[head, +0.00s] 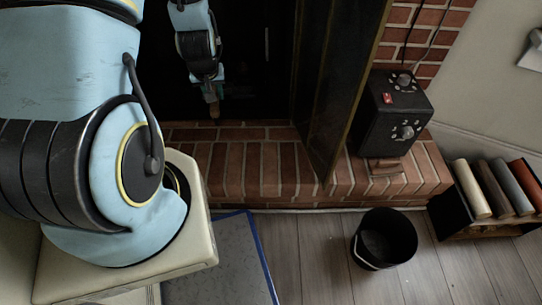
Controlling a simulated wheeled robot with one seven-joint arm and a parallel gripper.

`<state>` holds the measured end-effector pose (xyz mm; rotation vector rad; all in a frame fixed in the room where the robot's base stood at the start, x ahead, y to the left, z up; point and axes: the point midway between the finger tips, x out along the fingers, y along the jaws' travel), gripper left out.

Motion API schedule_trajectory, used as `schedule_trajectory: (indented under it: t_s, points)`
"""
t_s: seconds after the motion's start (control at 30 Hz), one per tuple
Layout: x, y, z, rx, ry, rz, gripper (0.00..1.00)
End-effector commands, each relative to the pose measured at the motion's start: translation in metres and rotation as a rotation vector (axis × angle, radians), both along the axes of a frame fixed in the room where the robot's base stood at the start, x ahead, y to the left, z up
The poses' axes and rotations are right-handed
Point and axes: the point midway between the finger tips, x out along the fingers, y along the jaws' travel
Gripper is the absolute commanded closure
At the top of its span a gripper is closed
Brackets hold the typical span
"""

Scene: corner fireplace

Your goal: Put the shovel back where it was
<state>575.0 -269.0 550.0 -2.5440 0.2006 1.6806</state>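The end of my arm with my gripper (211,92) hangs in front of the dark opening of the brick fireplace (258,167), just above the hearth's back edge. A small brownish tip shows at the gripper's lower end; I cannot tell whether it is a finger or part of a held handle. I cannot make out a shovel anywhere in the head view. The fingers are too small and dark to tell whether they are open or shut.
A dark door panel (335,90) stands open right of the opening. A black box with knobs (397,115) sits on the hearth. A black bucket (385,240) stands on the wooden floor. A rack (455,212) of colored rolls is at right. A blue-edged grey mat (215,265) lies below.

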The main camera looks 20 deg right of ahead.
Motion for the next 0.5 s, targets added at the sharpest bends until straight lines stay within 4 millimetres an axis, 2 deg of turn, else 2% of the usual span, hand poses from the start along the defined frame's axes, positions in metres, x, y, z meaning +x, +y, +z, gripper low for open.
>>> schedule_trajectory:
  t_s: [0.03,0.3,0.5]
  points:
    - [-0.001,-0.014,-0.027,-0.002,-0.004,-0.018,1.0]
    - [-0.017,-0.078,-0.09,-0.001,-0.005,-0.077,1.0]
    - [-0.034,-0.121,-0.129,-0.002,-0.005,-0.119,1.0]
